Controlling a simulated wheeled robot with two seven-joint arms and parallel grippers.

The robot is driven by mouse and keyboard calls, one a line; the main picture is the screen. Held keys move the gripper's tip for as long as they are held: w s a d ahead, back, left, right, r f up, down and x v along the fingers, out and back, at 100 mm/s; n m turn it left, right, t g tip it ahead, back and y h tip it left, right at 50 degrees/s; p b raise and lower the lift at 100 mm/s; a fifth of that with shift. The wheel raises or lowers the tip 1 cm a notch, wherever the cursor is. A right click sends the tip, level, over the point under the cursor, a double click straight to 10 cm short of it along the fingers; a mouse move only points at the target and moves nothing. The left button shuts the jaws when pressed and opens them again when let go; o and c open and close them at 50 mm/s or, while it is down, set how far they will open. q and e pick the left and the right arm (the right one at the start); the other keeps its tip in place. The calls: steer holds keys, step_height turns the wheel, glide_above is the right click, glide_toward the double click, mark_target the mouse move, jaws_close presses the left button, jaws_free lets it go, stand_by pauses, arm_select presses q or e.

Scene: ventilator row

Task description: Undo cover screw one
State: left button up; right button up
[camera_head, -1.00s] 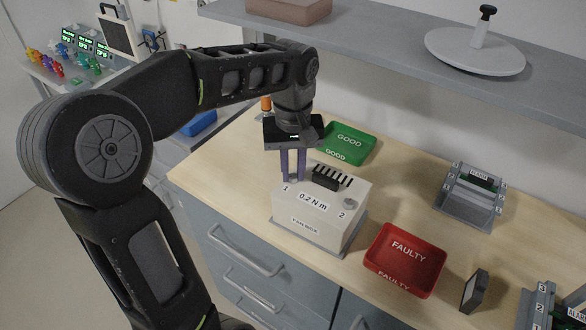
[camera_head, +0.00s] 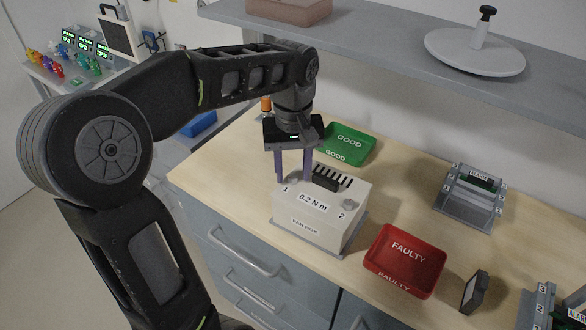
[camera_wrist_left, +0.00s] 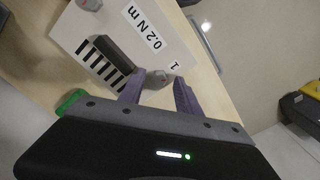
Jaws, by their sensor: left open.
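The white fan box (camera_head: 325,228) stands on the bench, marked 0.2 N m, with a black slotted vent on top. Cover screw one, a grey knob beside the label 1, shows in the left wrist view (camera_wrist_left: 157,78). In the head view it is largely hidden by the fingers. Screw two (camera_head: 349,204) sits at the opposite end by the label 2. My left gripper (camera_head: 293,181) points down over the label 1 end, its purple fingers open. In the wrist view its fingertips (camera_wrist_left: 160,78) lie on either side of screw one; contact cannot be told. My right gripper is not in view.
A green GOOD tray (camera_head: 347,145) lies behind the box, and a red FAULTY tray (camera_head: 405,262) lies at its right. Grey fixtures (camera_head: 470,198) stand farther right. A shelf (camera_head: 400,45) overhangs the back of the bench.

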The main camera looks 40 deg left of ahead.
mark_target(294, 176)
arm_select(q)
step_height(294, 176, up, 4)
steer(key=shift+r, duration=0.2)
step_height(294, 176, up, 3)
steer(key=shift+f+p, duration=0.1)
steer(key=shift+p, duration=0.95)
steer(key=shift+r+p, duration=0.3)
steer(key=shift+r, duration=0.05)
steer(key=shift+f, duration=0.1)
